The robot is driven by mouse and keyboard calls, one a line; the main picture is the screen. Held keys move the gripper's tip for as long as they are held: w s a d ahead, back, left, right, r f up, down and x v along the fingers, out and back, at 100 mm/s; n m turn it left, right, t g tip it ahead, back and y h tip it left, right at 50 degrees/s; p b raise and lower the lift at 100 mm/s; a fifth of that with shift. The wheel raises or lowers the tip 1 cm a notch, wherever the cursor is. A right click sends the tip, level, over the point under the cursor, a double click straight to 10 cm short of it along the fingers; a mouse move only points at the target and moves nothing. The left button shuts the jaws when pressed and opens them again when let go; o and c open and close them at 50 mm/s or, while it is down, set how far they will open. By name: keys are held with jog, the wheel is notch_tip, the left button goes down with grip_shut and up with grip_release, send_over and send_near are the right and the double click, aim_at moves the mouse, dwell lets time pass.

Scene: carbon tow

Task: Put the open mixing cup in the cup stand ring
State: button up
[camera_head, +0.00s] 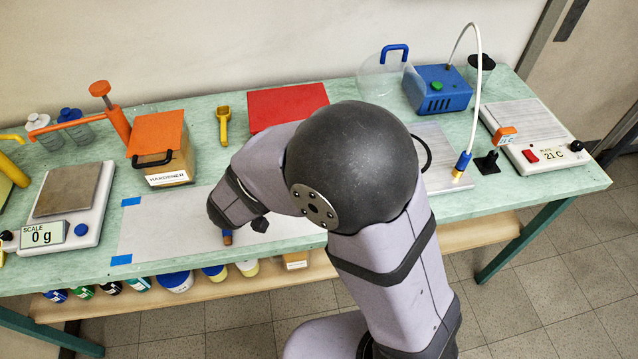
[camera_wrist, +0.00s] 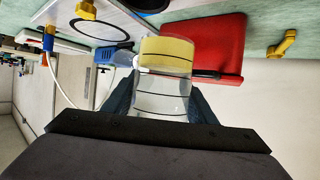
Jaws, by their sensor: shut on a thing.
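My gripper (camera_wrist: 162,98) is shut on the clear mixing cup (camera_wrist: 160,103), with one dark finger on each side of it. The cup has dark bands around it and a yellow content (camera_wrist: 167,52) at its far end, toward the table. In the head view my wrist hides most of the cup and fingers. No cup stand ring can be told for certain. A thin black loop (camera_wrist: 99,43) shows by a grey plate in the wrist view, and part of a black curve (camera_head: 427,152) shows beside my arm in the head view.
A red flat box (camera_head: 287,105), a hardener box (camera_head: 163,150) and a scale (camera_head: 68,207) stand left of my arm. A blue pump (camera_head: 437,88) with a white hose, and a hot plate (camera_head: 535,138), stand right. A pale sheet (camera_head: 150,235) lies largely bare near the front.

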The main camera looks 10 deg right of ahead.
jog(key=s+d+r+m+g+h+p, duration=0.25)
jog(key=s+d+p, duration=0.35)
jog(key=p, duration=0.7)
jog(key=w+d+f+m+g+h+b, duration=0.1)
jog(key=w+f+m+g+h+b, duration=0.1)
jog(key=w+b, duration=0.4)
jog(key=m+g+b, duration=0.1)
jog(key=b, duration=0.2)
jog(key=shift+d+f+m, duration=0.2)
jog(key=shift+f+m, duration=0.05)
jog(key=shift+m, duration=0.1)
jog(key=shift+h, duration=0.25)
jog(key=shift+f+p, duration=0.95)
jog(key=shift+f, duration=4)
